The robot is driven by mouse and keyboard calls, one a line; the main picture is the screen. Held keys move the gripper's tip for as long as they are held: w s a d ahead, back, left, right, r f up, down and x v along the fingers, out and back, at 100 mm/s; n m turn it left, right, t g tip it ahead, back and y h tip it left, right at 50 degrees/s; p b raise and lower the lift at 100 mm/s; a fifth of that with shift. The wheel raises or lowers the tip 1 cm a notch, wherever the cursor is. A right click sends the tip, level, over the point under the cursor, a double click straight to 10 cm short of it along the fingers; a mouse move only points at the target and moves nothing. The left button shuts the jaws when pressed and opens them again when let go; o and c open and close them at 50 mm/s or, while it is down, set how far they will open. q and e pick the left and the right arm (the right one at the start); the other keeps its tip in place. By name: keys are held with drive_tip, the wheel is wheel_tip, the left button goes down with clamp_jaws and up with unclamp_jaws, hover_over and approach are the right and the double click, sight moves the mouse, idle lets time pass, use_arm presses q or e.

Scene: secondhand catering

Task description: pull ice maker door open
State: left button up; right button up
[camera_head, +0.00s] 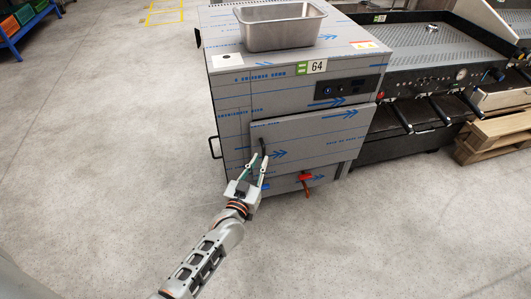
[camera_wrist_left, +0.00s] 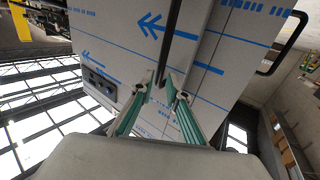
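The ice maker (camera_head: 232,95) is a steel cabinet in blue-printed film with a "64" label. Its door (camera_head: 315,138) is a wide panel on the front and looks shut. A dark upright handle (camera_head: 263,147) sits near the door's left edge. In the left wrist view the handle (camera_wrist_left: 173,35) runs down toward the fingertips. My left gripper (camera_head: 257,163) is just below and in front of the handle, its fingers apart. In the left wrist view the gripper (camera_wrist_left: 167,90) has its tips either side of the handle's end; I cannot tell if they touch it. My right gripper is not in view.
A steel pan (camera_head: 280,27) stands on top of the ice maker. A red-handled valve (camera_head: 305,180) sticks out below the door. A side handle (camera_head: 214,147) is on the left. A griddle (camera_head: 440,60) and wooden pallet (camera_head: 495,135) stand right. The floor in front is clear.

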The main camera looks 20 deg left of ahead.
sight(263, 155)
use_arm(q)
drive_tip(key=w, duration=0.2)
drive_tip(key=w+b, duration=0.1)
drive_tip(key=w, duration=0.1)
drive_tip(key=shift+f, duration=0.4)
drive_tip(key=shift+w+r, duration=0.3)
drive_tip(key=shift+w, duration=0.05)
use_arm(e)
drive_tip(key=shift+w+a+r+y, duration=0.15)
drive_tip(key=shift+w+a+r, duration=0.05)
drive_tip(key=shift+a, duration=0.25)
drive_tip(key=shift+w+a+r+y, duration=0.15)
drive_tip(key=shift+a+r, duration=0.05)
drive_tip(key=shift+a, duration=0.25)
use_arm(q)
clamp_jaws()
